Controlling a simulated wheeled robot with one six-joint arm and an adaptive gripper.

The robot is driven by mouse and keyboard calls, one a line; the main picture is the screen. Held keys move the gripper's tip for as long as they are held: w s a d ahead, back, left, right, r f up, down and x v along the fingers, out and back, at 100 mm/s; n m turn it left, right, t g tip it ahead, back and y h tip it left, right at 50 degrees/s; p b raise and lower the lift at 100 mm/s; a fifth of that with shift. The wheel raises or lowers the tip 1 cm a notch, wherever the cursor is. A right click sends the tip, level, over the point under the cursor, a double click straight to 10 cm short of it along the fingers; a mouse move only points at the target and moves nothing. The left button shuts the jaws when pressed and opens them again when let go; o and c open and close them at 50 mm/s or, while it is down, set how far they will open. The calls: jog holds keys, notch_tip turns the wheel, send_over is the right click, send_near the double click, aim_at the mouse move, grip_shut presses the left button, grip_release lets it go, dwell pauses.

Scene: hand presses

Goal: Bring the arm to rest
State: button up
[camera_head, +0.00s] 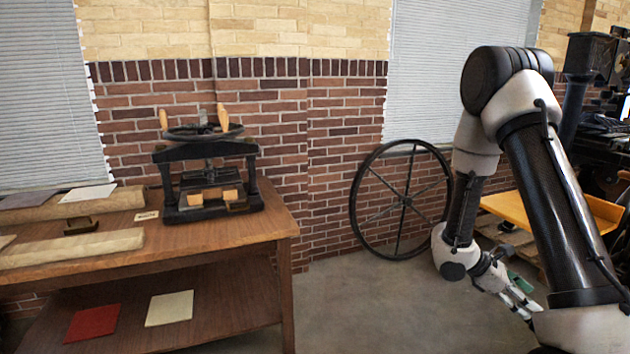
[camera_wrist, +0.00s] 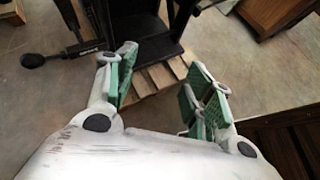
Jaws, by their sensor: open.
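My arm stands folded at the right side of the head view, its forearm hanging down. My gripper (camera_head: 517,292) is low there, over the floor and right of the wooden table, partly hidden by my own arm. In the wrist view my gripper (camera_wrist: 162,88) is open, with its green-padded fingers spread apart and nothing between them. Below the fingers a wooden pallet and floor show.
A wooden table (camera_head: 230,234) at the left carries a black hand press (camera_head: 207,170). A spoked wheel (camera_head: 403,200) leans on the brick wall. A large dark machine (camera_head: 597,130) and a yellow-orange tray (camera_head: 510,206) are behind my arm. Floor (camera_head: 370,310) beside the table is clear.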

jog(key=s+a+r+m+t+y, duration=0.2)
jog(key=s+a+r+m+y, duration=0.1)
jog(key=r, duration=0.6)
jog(key=s+a+r+m+t+y, duration=0.3)
jog(key=s+a+r+m+y, duration=0.1)
jog(key=s+a+r+m, duration=0.2)
jog(key=s+a+r+m+t+y, duration=0.3)
jog(key=s+a+r, duration=0.3)
jog(key=r, duration=0.6)
jog(key=shift+s+r+m+y, duration=0.2)
jog(key=shift+s+m+y, duration=0.2)
jog(key=shift+s+m, duration=0.5)
